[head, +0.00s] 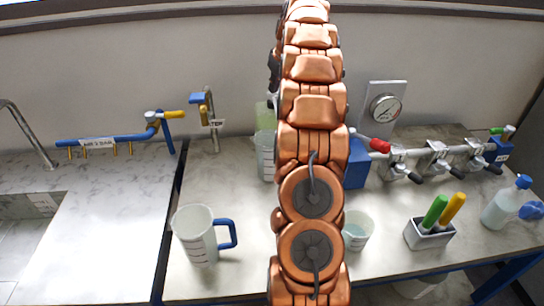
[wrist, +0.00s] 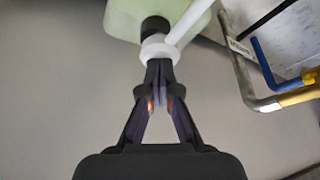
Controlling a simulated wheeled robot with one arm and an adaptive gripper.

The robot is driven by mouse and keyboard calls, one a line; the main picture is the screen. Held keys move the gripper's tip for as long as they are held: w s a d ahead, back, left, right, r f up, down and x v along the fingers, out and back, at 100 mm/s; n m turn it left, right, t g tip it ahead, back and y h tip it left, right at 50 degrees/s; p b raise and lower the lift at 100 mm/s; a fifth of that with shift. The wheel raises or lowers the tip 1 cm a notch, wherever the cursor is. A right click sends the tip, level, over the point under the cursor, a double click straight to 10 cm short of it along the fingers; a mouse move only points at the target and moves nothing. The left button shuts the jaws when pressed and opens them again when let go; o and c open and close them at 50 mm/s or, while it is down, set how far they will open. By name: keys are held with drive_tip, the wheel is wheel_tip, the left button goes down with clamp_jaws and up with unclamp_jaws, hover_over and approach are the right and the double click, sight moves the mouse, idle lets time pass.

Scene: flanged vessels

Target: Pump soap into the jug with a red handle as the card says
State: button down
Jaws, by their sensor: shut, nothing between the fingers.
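A pale green soap bottle (wrist: 190,12) with a dark neck and a white pump head (wrist: 158,48) fills the top of the wrist view. My gripper (wrist: 158,68) is shut and empty. Its fingertips are at the pump head; I cannot tell whether they touch it. In the head view the bottle (head: 264,114) shows beside my arm, behind a clear graduated jug (head: 265,158) partly hidden by my arm. A clear vessel (head: 357,232) with liquid stands right of my arm, its left side covered. No red jug handle shows, and I cannot make out a card.
A white jug with a blue handle (head: 198,240) stands at the front left. A holder with green and yellow handled tools (head: 430,236) and a blue-capped bottle (head: 503,206) stand right.

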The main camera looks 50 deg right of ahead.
drive_tip(key=shift+r+p, duration=0.55)
drive_tip(key=shift+r, duration=1.25)
drive_tip(key=shift+f, duration=0.35)
drive_tip(key=shift+f+b, duration=1.5)
drive_tip(key=shift+f, duration=0.15)
drive_tip(key=shift+r, duration=0.15)
drive_tip(key=shift+r+p, duration=0.9)
drive_tip(key=shift+r, duration=0.9)
wheel_tip(320, 180, up, 6)
drive_tip(key=p, duration=0.4)
